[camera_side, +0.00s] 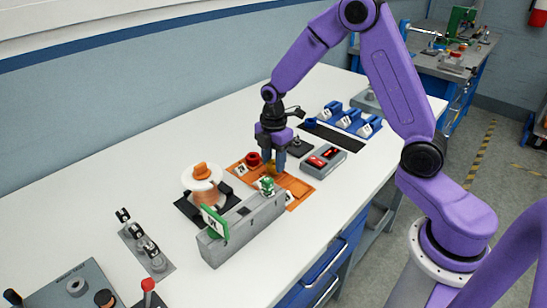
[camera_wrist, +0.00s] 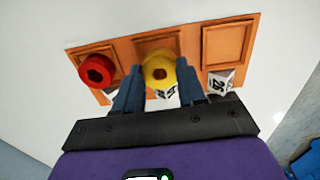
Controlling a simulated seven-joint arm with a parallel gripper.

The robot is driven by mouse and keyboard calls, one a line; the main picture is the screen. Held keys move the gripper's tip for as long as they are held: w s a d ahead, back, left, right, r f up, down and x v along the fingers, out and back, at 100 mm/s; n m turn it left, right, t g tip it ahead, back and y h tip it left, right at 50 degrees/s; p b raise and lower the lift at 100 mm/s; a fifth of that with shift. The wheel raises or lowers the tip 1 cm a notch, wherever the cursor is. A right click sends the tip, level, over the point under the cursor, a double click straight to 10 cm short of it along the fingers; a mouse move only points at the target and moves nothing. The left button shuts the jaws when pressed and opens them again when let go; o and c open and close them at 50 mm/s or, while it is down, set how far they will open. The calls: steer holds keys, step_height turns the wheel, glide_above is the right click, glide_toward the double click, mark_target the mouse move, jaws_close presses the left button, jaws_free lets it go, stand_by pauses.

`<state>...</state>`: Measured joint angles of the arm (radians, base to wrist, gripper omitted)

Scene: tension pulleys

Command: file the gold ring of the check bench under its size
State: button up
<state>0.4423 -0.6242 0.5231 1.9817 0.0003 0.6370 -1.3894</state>
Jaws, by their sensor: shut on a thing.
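The gold ring (camera_wrist: 158,70) sits between the two fingers of my gripper (camera_wrist: 160,88), which is shut on it. In the side view my gripper (camera_side: 273,158) points down over the orange tray (camera_side: 300,188), and the gold ring (camera_side: 272,169) shows partly below the fingers. In the wrist view the tray (camera_wrist: 195,42) has three square recesses in a row, and the ring is over or at the middle one; its height is unclear. A red ring (camera_wrist: 97,69) lies at the left recess. The right recess (camera_wrist: 230,45) looks empty. White number tags (camera_wrist: 222,82) stand along the near edge, partly hidden.
A grey block with green parts (camera_side: 245,228) and a white spool with an orange top (camera_side: 203,188) stand left of the tray. A grey box with red inserts (camera_side: 325,160) is close on the right. Blue tagged holders (camera_side: 350,121) stand behind. White bench lies clear at front right.

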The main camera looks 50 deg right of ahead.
steer(key=shift+f, duration=0.9)
stand_by(1.4)
steer(key=o, duration=1.6)
steer(key=shift+r, duration=0.15)
step_height(320, 180, up, 8)
steer(key=shift+f, duration=0.15)
stand_by(0.5)
